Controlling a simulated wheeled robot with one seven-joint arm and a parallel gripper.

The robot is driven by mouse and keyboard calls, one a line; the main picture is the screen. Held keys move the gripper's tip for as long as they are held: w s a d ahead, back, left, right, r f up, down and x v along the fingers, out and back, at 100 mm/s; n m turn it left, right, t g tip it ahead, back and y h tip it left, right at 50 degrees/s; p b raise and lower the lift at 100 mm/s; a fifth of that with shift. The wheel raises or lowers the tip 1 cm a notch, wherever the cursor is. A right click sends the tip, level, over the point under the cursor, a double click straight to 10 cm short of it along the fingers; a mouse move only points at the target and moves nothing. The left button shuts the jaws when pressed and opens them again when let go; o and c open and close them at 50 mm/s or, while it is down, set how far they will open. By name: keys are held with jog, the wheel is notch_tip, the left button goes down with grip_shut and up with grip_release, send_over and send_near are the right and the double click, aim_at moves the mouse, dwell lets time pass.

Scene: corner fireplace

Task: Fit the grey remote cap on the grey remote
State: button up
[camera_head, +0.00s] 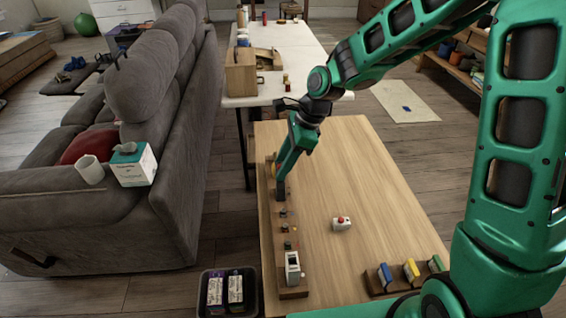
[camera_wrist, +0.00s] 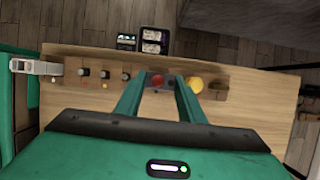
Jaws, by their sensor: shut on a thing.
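My gripper (camera_head: 280,192) points down at the long wooden strip (camera_head: 293,292) along the left side of the table. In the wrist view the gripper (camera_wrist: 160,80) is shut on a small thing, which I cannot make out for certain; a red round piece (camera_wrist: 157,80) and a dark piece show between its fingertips. A pale grey box-shaped device (camera_head: 292,266) with a dark opening stands at the strip's near end; it also shows in the wrist view (camera_wrist: 37,67). A small white device with a red top (camera_head: 341,223) lies on the table. I cannot tell which is the grey remote or its cap.
Several small dark knobs (camera_wrist: 103,74) and a yellow round piece (camera_wrist: 195,84) sit on the strip. A rack with blue, yellow and green pieces (camera_head: 410,270) is at the near right. A black bin (camera_head: 204,290) stands beside the table. The table's middle is mostly clear.

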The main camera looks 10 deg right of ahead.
jog(key=shift+f, duration=0.4)
jog(key=o, duration=1)
jog(key=v, duration=1)
jog(key=s+d+r+n+h, duration=0.2)
jog(key=s+d+n, duration=0.15)
jog(key=d, duration=0.75)
jog(key=s+d+n, duration=0.2)
jog(key=s+d, duration=0.4)
jog(key=s, duration=0.2)
jog(key=s+d+n+h, duration=0.1)
jog(key=s+d+n, duration=0.2)
jog(key=s+d, duration=0.3)
jog(key=s+d+n+h, duration=0.1)
jog(key=s+d+n, duration=0.2)
jog(key=s+d, duration=0.4)
jog(key=shift+s+d, duration=0.1)
jog(key=shift+s, duration=1.9)
